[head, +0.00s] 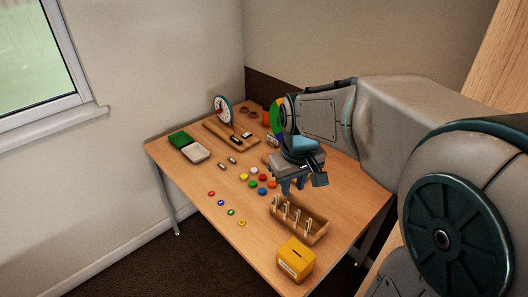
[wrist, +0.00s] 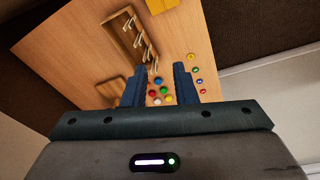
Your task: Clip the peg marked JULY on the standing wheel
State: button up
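Several pale pegs (head: 286,208) stand in a row on a wooden rack (head: 318,232) at the front right of the table; the pegs (wrist: 151,54) and rack (wrist: 116,29) also show in the wrist view. Their markings are too small to read, so I cannot tell which is JULY. A coloured wheel (head: 276,116) stands at the back, partly hidden by my arm. A round white-faced disc (head: 222,110) with a dark rim stands further left. My gripper (head: 293,186) is above the table, behind the rack; in the wrist view its fingers (wrist: 159,82) are apart with nothing between them.
A yellow slotted box (head: 296,259) stands at the front, near the rack. Several coloured counters (head: 262,191) lie mid-table, with small rings (head: 231,212) along the left. A green-and-white tray (head: 196,152) and a wooden board (head: 216,129) are further back.

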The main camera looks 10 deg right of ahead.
jog(key=w+f+n+g+b, duration=0.2)
jog(key=w+f+n+b, duration=0.15)
jog(key=w+f, duration=1.1)
jog(key=shift+w+f+b, duration=0.25)
jog(key=shift+f+b, duration=0.4)
jog(key=shift+f, duration=0.35)
jog(key=shift+w+f+b, duration=0.25)
jog(key=shift+f+b, duration=0.4)
jog(key=shift+f, duration=0.3)
jog(key=shift+w+f+b, duration=0.25)
jog(key=shift+f+b, duration=0.4)
jog(key=shift+f, duration=0.35)
grip_shut()
jog(key=shift+r, duration=0.15)
jog(key=shift+r+p, duration=1.8)
jog(key=shift+r, duration=0.6)
